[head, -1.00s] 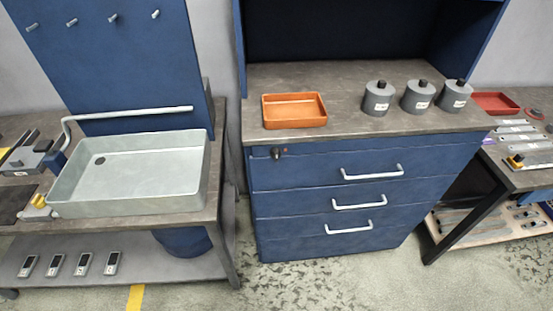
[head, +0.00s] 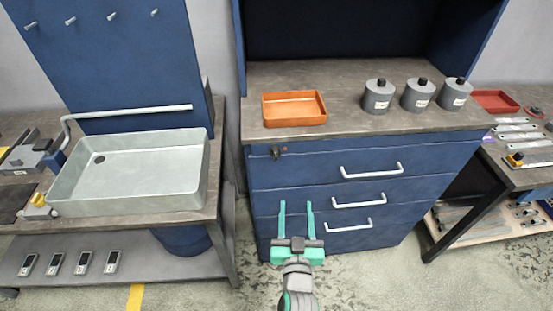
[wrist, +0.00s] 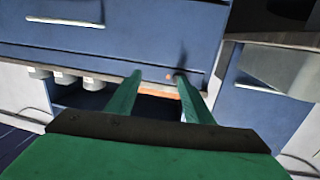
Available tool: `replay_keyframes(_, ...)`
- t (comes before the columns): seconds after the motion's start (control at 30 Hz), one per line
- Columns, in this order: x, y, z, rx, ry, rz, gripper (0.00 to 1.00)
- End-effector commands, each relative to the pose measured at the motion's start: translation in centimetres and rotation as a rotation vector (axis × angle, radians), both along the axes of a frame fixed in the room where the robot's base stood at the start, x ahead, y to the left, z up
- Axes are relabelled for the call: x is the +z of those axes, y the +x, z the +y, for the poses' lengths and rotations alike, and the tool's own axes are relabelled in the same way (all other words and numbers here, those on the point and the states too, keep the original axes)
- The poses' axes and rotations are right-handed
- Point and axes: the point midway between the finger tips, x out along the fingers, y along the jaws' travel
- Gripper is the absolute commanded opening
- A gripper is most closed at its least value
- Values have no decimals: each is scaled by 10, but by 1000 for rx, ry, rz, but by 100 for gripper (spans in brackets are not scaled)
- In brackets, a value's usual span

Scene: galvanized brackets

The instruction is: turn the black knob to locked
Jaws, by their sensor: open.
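The black knob (head: 277,151) sits on the upper left of the blue drawer cabinet's front (head: 330,160), just under the worktop. It is small, and its exact angle is hard to read. My gripper (head: 296,205) is open and empty, with its two green fingers pointing toward the cabinet. In the head view it appears below and slightly right of the knob. The wrist view shows the scene upside down, with the gripper (wrist: 158,75) facing the drawer front. A small orange-red mark (wrist: 168,77) shows between the fingertips there. A dark shape by the right fingertip may be the knob, partly hidden.
Drawer handles (head: 371,171) stick out right of the knob. An orange tray (head: 294,108) and grey lidded jars (head: 419,96) stand on the worktop above. A bench with a pale tray (head: 130,172) stands at left. Floor between the benches is clear.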

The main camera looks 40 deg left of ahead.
Motion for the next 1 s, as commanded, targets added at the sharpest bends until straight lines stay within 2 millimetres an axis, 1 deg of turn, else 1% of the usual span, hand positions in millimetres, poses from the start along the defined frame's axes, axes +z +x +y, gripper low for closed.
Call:
replay_keyframes(0.03,13,6,17,33,8,-15,47)
replay_keyframes(0.1,25,12,35,69,13,-24,47)
replay_keyframes(0.2,37,16,53,107,17,-36,47)
replay_keyframes(0.3,44,17,63,129,20,-40,47)
replay_keyframes(0.47,47,23,70,135,20,-42,47)
replay_keyframes(0.57,46,32,78,134,19,-43,47)
replay_keyframes(0.8,47,63,105,134,21,-41,47)
replay_keyframes(1.0,46,86,124,134,21,-41,47)
